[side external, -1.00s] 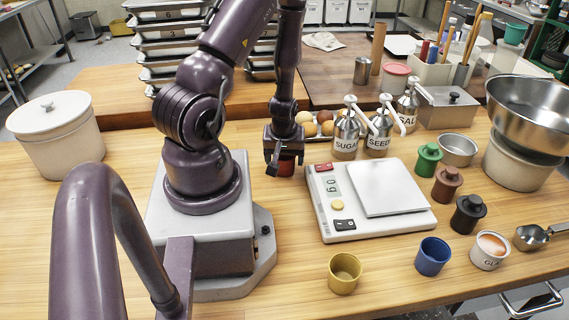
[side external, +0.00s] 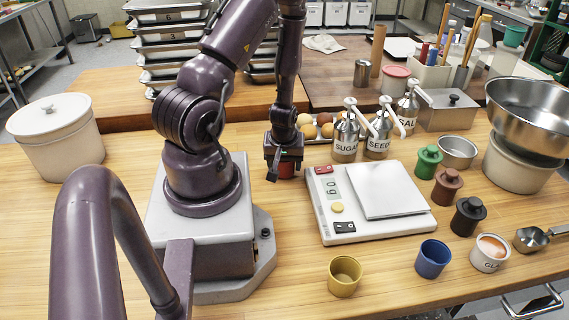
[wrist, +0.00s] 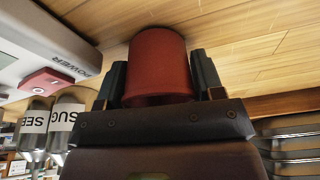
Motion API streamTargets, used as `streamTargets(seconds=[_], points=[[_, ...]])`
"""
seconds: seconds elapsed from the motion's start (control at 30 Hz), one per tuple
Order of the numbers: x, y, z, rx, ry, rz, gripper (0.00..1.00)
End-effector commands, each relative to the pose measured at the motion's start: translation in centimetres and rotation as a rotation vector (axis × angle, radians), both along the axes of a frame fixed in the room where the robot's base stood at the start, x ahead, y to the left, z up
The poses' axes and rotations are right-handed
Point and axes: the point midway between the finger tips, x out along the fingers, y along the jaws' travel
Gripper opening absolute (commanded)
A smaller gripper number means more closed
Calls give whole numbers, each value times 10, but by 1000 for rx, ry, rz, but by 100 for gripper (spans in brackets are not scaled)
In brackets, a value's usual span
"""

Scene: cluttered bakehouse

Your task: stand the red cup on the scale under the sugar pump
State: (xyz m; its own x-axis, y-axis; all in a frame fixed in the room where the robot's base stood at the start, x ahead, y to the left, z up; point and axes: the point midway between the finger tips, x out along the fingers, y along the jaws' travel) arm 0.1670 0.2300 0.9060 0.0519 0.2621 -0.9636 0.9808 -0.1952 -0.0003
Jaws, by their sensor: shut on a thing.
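The red cup (wrist: 158,62) is between the two fingers of my gripper (wrist: 162,82) in the wrist view, and the gripper is shut on it.
The seeds pump (side external: 379,138) and salt pump (side external: 407,110) stand beside the sugar pump. A tray of eggs (side external: 318,127) is behind my gripper. Lidded green (side external: 428,162), brown (side external: 447,188) and black (side external: 467,216) pots line the scale's right. Yellow (side external: 345,275) and blue (side external: 433,257) cups stand in front.

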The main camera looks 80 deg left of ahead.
Motion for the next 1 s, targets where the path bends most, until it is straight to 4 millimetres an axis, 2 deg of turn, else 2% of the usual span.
streamTargets(seconds=[0.27,0.5,0.7,1.0], points=[[1,0,26,4,-4,-2,35],[1,1,64,6,-4,-3,35],[1,0,90,5,-1,-3,35],[-1,-1,98,0,0,-14,35]])
